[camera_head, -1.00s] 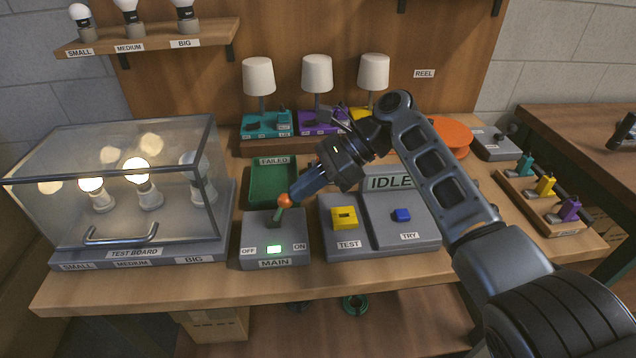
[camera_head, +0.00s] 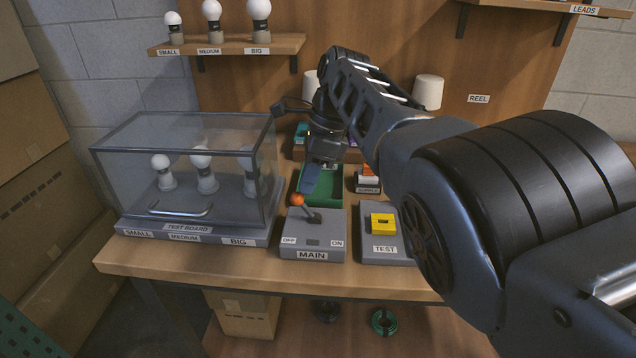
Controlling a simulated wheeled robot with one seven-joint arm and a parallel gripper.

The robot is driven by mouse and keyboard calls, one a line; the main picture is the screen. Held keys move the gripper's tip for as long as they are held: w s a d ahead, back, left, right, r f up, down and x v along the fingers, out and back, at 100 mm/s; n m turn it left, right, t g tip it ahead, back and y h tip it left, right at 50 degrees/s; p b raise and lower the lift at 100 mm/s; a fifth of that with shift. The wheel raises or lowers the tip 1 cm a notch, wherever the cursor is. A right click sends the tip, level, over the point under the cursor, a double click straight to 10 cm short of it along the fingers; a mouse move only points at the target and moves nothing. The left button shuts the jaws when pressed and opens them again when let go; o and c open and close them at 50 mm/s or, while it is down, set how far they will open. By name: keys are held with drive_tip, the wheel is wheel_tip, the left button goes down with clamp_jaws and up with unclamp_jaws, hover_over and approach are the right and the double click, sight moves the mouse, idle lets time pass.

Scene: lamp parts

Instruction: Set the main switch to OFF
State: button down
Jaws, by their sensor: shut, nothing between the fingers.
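The main switch (camera_head: 313,240) is a grey box with a lever that has an orange ball knob (camera_head: 297,199). The lever leans left, toward the OFF label, and the small indicator window on the box is dark.
The glass-covered test board (camera_head: 185,225) on the left holds unlit bulbs. A green tray (camera_head: 335,196) lies behind the switch. The test block with a yellow socket (camera_head: 383,224) stands to the right. My arm covers much of the right side.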

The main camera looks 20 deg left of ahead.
drive_tip(key=shift+s+a+f+b, duration=0.1)
drive_tip(key=shift+s+a+b, duration=0.1)
drive_tip(key=shift+a+b, duration=0.65)
drive_tip(key=shift+a, duration=0.15)
